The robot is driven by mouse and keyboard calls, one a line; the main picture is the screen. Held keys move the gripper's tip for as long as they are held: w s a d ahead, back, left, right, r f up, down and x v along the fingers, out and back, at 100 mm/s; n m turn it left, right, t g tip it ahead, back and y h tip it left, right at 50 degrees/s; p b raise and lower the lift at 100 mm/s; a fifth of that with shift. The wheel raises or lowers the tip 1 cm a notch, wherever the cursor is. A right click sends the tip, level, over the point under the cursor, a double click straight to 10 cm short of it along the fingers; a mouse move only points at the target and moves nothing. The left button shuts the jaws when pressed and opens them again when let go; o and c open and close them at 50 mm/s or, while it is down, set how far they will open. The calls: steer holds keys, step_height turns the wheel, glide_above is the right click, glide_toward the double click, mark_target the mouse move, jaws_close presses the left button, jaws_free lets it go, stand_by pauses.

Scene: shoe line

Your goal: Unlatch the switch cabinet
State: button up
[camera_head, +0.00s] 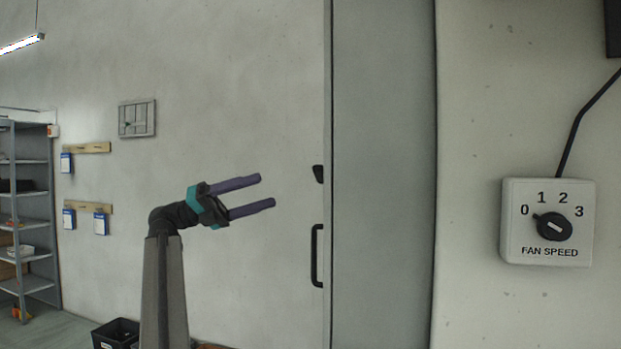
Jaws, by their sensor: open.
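A tall grey cabinet (383,170) stands right of centre and runs out of the picture at top and bottom. A small dark knob or latch (318,174) sticks out at its left edge. A black bar handle (316,256) is below it on the same edge. The face carrying them is seen almost edge-on, so I cannot tell the latch's position. My gripper (267,191) is open and empty, with two purple fingers pointing right. In the picture it is left of the latch and handle, apart from both.
A fan speed box (547,222) with a rotary knob is on the right wall. A small grey wall panel (137,118) hangs at the back left. Shelving (30,220) stands far left. A black crate (116,333) is low on the floor, left of my arm.

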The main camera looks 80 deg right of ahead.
mark_target(315, 176)
steer(key=shift+p+x, duration=2.9)
steer(key=shift+x, duration=3.95)
steer(key=shift+c, duration=0.4)
